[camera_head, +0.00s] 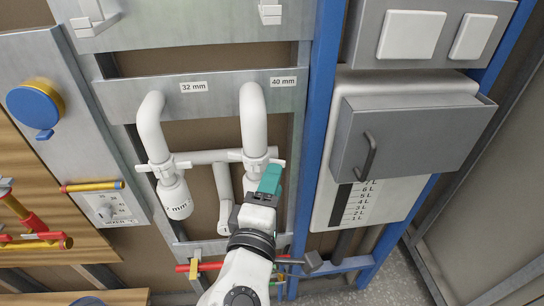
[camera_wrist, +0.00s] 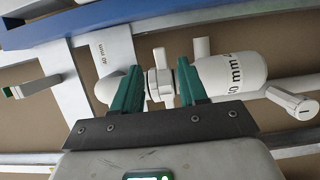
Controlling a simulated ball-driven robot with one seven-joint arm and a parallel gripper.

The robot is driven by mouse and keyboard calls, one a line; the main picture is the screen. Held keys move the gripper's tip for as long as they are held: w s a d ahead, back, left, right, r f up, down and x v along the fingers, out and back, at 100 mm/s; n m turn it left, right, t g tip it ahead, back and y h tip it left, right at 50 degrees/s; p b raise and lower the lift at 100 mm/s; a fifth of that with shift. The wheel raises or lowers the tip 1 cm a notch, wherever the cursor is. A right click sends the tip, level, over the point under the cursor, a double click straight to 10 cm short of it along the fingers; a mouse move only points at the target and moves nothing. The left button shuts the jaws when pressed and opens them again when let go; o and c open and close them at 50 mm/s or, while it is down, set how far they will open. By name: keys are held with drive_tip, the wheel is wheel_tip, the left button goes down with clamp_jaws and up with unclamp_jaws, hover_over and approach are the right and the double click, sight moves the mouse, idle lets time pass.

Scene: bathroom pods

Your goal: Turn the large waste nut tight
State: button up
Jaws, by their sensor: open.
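The large waste nut (camera_head: 256,160) is a white winged collar on the 40 mm pipe (camera_head: 254,115). In the wrist view the nut (camera_wrist: 160,84) shows between my gripper's two green fingers, with a gap that looks small on each side; contact cannot be told. A white trap body marked 40 mm (camera_wrist: 232,76) lies on the right there. My gripper (camera_head: 271,178) is open in front of the nut's lower side and hides most of that trap in the head view.
A smaller winged nut (camera_head: 161,167) sits on the 32 mm pipe (camera_head: 152,125) to the left. A white branch pipe (camera_head: 223,195) hangs between them. A blue post (camera_head: 318,120) and a grey handled box (camera_head: 400,137) stand right. A red-handled valve (camera_head: 208,266) is below.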

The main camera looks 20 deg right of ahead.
drive_tip(key=p+x, duration=0.1)
drive_tip(key=x, duration=0.7)
drive_tip(key=shift+d, duration=0.1)
drive_tip(key=shift+c, duration=0.4)
clamp_jaws()
